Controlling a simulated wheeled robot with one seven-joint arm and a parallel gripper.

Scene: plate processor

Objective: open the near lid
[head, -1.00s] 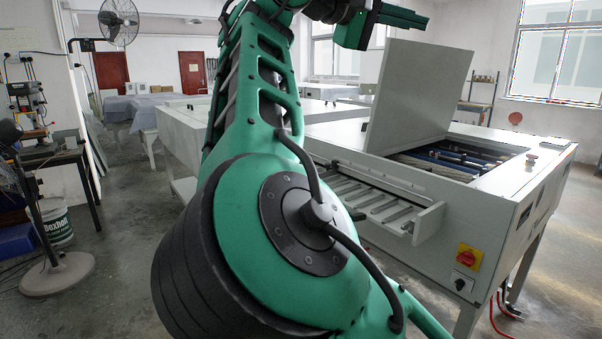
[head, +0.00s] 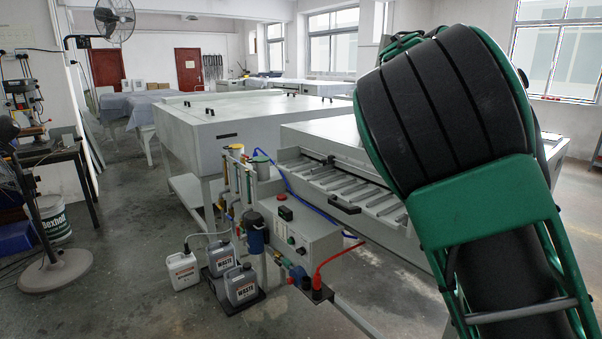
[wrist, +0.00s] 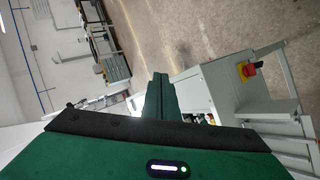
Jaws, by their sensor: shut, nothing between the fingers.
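The near machine (head: 320,135), a pale grey plate processor, stands at centre right in the head view. My gripper does not show in the head view.
A slatted feed tray (head: 350,190) juts from the near machine's front. A control box (head: 290,230), hoses and waste bottles (head: 240,285) stand before it. A second machine (head: 235,125) with a flat closed top is behind left.

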